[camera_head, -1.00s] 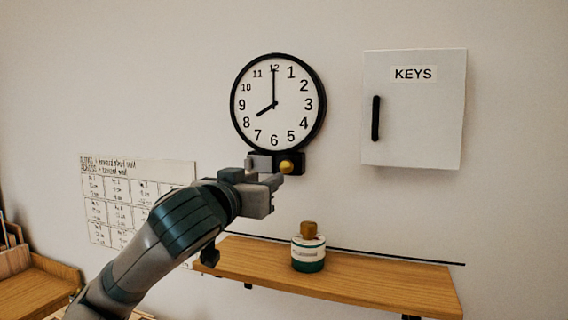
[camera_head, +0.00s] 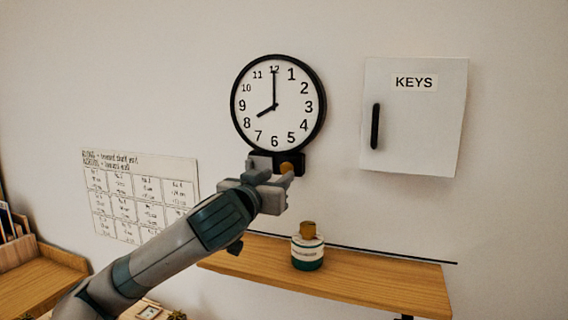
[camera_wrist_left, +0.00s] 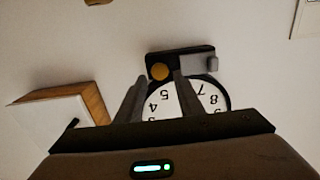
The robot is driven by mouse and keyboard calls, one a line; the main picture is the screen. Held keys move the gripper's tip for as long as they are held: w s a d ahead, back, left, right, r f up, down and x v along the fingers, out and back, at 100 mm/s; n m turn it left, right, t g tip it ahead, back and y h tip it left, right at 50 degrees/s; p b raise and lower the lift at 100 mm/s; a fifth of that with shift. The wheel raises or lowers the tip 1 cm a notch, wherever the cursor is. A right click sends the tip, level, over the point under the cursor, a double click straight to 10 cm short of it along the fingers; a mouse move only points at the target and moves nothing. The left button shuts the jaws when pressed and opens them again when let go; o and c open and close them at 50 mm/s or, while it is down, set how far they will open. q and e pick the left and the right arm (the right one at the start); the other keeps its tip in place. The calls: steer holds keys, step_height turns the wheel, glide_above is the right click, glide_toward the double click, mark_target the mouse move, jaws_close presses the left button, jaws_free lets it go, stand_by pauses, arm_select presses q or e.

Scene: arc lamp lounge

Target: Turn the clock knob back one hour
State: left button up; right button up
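The round clock (camera_head: 277,103) has a black rim and hangs on the wall. Its hands show eight o'clock. In the left wrist view the picture is upside down: the knob (camera_wrist_left: 160,72) shows between the tips of the two parted fingers (camera_wrist_left: 160,80). They do not look closed on it; their distance to it is unclear. My right gripper is not in view.
A white KEYS cabinet (camera_head: 415,115) with a black handle hangs right of the clock. A wooden shelf (camera_head: 385,283) below carries a white and green bottle (camera_head: 307,248). The wall between clock and cabinet is clear.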

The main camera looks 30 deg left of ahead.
mark_target(286, 170)
arm_select(q)
steer(key=p+x, duration=0.1)
steer(key=x, duration=0.4)
steer(key=shift+w+a+p, duration=0.1)
steer(key=shift+w+p, duration=0.2)
steer(key=c, duration=0.8)
